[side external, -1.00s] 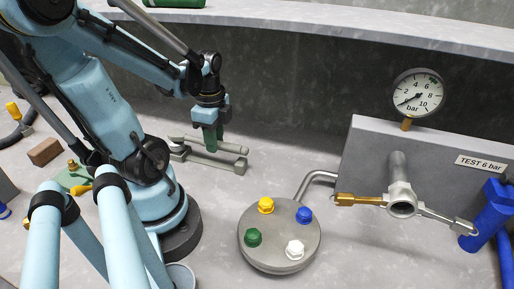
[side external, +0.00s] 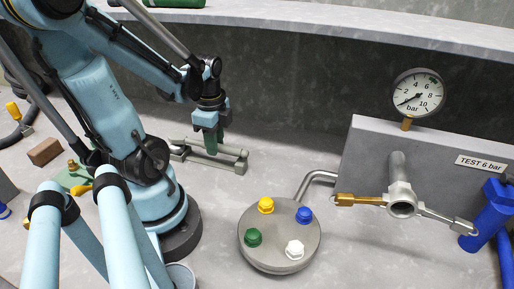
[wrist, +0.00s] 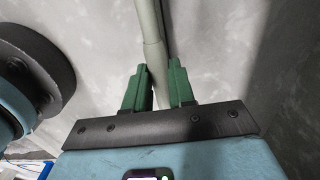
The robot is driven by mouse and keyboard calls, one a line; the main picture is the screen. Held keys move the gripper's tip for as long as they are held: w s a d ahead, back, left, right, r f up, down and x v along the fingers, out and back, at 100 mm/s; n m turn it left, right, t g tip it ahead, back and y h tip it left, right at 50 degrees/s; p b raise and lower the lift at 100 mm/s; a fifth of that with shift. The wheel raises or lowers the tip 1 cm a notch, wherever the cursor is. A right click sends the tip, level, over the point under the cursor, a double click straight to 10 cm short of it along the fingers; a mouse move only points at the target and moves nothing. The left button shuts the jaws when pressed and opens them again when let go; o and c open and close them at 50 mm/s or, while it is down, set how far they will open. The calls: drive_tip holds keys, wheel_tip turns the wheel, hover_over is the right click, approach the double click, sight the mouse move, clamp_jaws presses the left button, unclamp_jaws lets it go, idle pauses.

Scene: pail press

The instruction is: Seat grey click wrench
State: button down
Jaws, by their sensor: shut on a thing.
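The grey click wrench (wrist: 149,38) is a long, slim grey rod. In the wrist view it runs from the top edge down between the green fingers of my gripper (wrist: 160,88). In the side external view my gripper (side external: 209,147) points down, with its fingers shut on the wrench at a low grey rack (side external: 238,168). The wrench lies lengthwise along the rack, close over its end posts. I cannot tell whether it touches the posts. The fingers hide its middle.
A round grey pail lid (side external: 266,240) with yellow, blue, green and white caps stands to the right. A pressure gauge (side external: 418,93) and a grey test block (side external: 370,150) with a fitting stand farther right. A brown block (side external: 45,151) lies at left. Floor between rack and lid is clear.

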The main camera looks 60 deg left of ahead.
drive_tip(key=shift+f, duration=0.7)
drive_tip(key=c, duration=0.9)
unclamp_jaws()
drive_tip(key=shift+o, duration=0.2)
drive_tip(key=shift+r, duration=0.1)
wheel_tip(320, 180, up, 12)
drive_tip(key=shift+w+d, duration=0.1)
